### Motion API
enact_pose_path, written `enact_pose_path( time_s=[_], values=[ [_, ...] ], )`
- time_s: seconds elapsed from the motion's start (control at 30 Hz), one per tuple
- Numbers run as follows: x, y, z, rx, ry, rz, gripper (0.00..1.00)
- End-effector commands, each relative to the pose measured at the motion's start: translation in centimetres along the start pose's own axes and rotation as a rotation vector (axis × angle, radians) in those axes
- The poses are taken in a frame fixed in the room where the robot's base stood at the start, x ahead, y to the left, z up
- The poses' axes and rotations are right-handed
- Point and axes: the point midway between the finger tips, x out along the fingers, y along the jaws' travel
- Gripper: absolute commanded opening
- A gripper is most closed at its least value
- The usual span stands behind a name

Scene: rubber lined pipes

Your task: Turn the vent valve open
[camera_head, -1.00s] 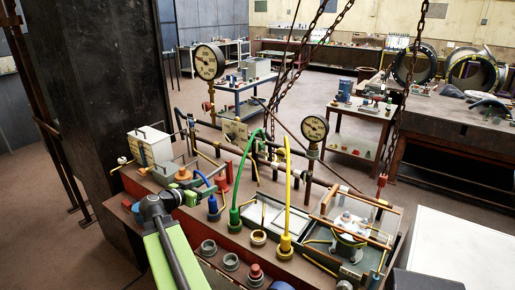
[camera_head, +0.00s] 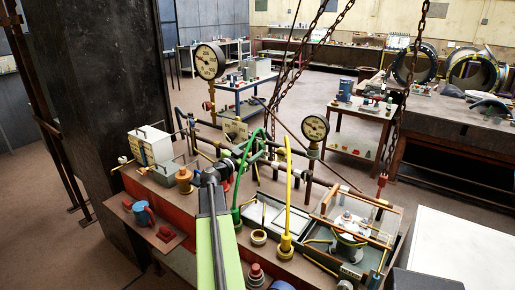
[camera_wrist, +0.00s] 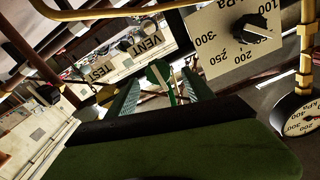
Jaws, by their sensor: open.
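My gripper (camera_wrist: 162,88) is open, with a ribbed teal finger on each side of the green handle. I cannot tell whether the fingers touch it. In the head view my gripper (camera_head: 252,153) is at the pipework behind the green hose, and the arm hides the valve there.
A black knob (camera_wrist: 250,28) on a kPa scale plate and a pressure gauge (camera_wrist: 301,121) are to the right in the wrist view. In the head view a green hose (camera_head: 240,190) and a yellow hose (camera_head: 287,195) rise close to my arm. Gauges (camera_head: 208,62) stand behind.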

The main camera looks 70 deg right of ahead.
Motion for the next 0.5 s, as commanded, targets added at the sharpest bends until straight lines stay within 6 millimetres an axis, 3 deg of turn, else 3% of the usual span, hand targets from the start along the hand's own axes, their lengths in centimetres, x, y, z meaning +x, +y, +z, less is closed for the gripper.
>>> enact_pose_path(
  time_s=[0.03,0.2,0.5],
  values=[
    [1.4,-0.1,0.0,0.000,0.000,0.002,0.60],
    [4.0,-0.1,0.0,0.000,0.000,0.001,0.60],
    [4.9,0.1,0.0,0.000,0.000,0.000,0.60]
  ],
)
